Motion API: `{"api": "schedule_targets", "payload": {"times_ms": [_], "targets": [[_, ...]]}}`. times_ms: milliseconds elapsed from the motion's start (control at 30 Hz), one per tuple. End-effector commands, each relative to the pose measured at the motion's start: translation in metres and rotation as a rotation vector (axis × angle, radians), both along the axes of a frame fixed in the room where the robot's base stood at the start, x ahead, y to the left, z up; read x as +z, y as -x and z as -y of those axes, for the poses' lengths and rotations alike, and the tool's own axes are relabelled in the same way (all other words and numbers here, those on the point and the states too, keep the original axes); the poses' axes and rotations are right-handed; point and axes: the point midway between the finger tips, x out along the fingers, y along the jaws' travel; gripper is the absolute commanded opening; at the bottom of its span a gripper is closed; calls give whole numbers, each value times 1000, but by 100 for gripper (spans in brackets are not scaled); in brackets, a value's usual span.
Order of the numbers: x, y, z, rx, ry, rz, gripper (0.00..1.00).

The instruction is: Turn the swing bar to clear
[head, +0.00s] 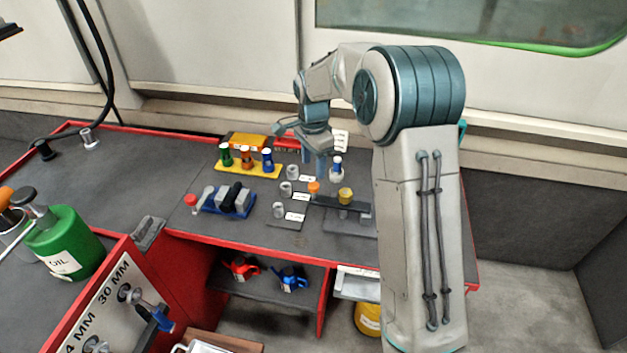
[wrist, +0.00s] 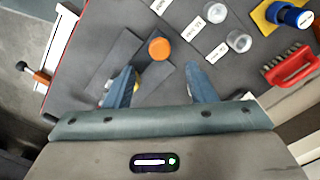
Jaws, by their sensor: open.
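The swing bar (head: 335,203) is a dark, narrow bar on the bench, with an orange knob (head: 313,188) at its left end. It lies close in front of a yellow-topped piece (head: 346,196); I cannot tell whether it touches it. In the wrist view the orange knob (wrist: 159,48) shows ahead of the fingertips, and a bit of yellow (wrist: 137,82) shows by the left finger, mostly hidden. My gripper (wrist: 160,70) is open and empty, above the bench. In the head view my gripper (head: 321,165) hangs just behind and above the orange knob.
Labelled grey cups (head: 286,189) stand left of the bar. A blue-capped piece (head: 337,168) stands behind it. Further left are a yellow rack (head: 248,168) with coloured bottles and a blue tray (head: 228,202).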

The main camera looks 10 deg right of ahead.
Motion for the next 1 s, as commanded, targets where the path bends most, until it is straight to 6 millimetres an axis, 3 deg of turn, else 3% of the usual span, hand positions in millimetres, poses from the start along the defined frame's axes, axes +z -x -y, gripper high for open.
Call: {"api": "schedule_targets", "payload": {"times_ms": [100,300,500,767,933,1000], "targets": [[-26,1,1,-1,0,-4,50],[-56,0,1,0,1,-2,50],[-69,0,0,0,0,0,50],[-70,0,0,0,0,0,50],[-69,0,0,0,0,0,6],[-69,0,0,0,0,0,0]]}}
